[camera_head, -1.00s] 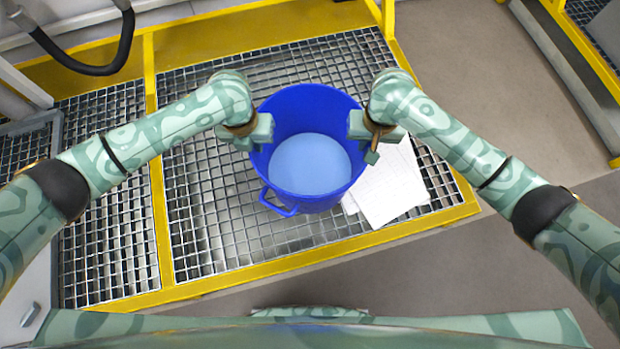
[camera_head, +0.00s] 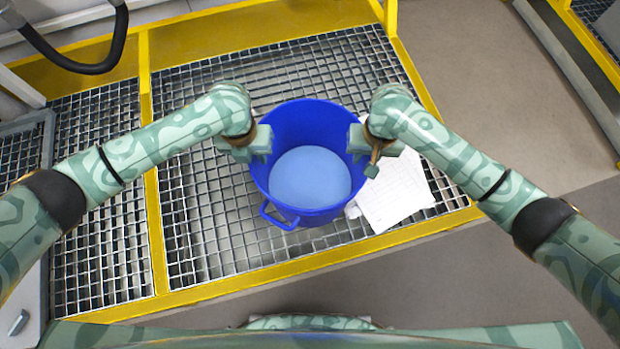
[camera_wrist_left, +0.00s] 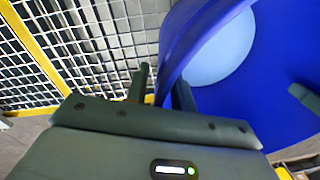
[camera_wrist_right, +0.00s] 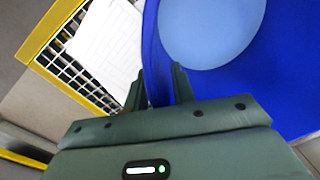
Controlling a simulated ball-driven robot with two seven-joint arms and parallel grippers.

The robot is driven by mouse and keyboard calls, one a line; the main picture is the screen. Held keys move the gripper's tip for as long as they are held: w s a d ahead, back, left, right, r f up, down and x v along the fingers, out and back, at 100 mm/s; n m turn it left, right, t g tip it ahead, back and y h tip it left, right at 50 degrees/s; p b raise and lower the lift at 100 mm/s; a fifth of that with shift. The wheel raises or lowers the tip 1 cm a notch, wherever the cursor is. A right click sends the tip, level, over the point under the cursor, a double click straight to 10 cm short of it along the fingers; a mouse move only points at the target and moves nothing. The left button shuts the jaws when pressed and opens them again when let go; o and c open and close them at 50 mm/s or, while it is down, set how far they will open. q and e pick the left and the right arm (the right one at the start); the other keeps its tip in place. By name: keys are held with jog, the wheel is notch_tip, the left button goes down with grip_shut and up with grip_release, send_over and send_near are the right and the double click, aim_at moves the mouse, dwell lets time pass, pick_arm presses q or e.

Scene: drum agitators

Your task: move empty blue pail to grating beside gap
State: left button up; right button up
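The blue pail (camera_head: 284,186) is in the middle of the head view, over the metal grating (camera_head: 210,235). Its lighter blue bottom shows and nothing is seen inside. A handle loop is at its lower left. My left gripper (camera_head: 262,143) is on the pail's left rim, and my right gripper (camera_head: 357,140) is on its right rim. In the left wrist view the pail's wall (camera_wrist_left: 185,40) passes between the fingers; in the right wrist view the wall (camera_wrist_right: 155,60) does too. Both look shut on it. The pail's underside is hidden, so its height above the grating cannot be told.
White paper sheets (camera_head: 395,195) lie on the grating right of the pail. A yellow bar (camera_head: 153,200) splits off a left grating section (camera_head: 100,210). A yellow frame (camera_head: 330,262) edges the platform, with grey floor (camera_head: 480,80) beyond. I cannot clearly make out a gap.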

jog(key=shift+r, duration=0.1)
pick_arm(q)
notch_tip(320, 180, up, 11)
jog(key=shift+a, duration=0.4)
pick_arm(e)
notch_tip(320, 180, up, 12)
jog(key=shift+d, duration=0.4)
